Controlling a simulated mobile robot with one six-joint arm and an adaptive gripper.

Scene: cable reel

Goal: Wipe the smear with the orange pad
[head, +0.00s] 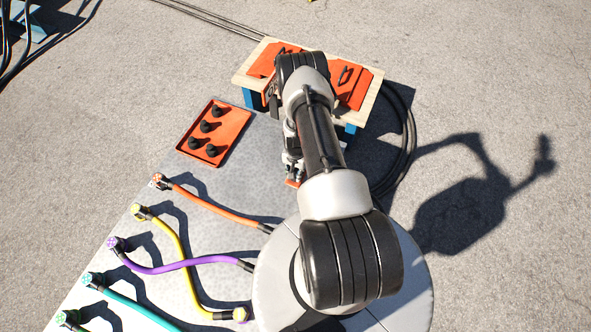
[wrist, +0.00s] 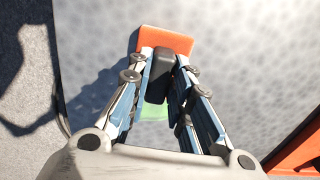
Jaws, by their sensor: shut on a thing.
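My gripper (wrist: 160,75) is shut on the black handle (wrist: 158,77) of the orange pad (wrist: 165,41), in the wrist view. The pad's far part shows beyond the fingers; its near part is hidden by the handle and fingers. A green smear (wrist: 154,111) shows on the grey plate between the fingers, on the near side of the pad. I cannot tell whether the pad touches the plate. In the head view, my arm covers most of the gripper, and a sliver of orange (head: 292,183) shows beneath it. The smear is hidden there.
An orange tray (head: 236,131) with several black knobs lies on the grey plate (head: 190,180). A wooden-topped bench (head: 372,83) with orange panels stands behind my arm. Several coloured cables, including an orange one (head: 215,206), lie at left and front. A black cable coil (head: 407,150) lies right.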

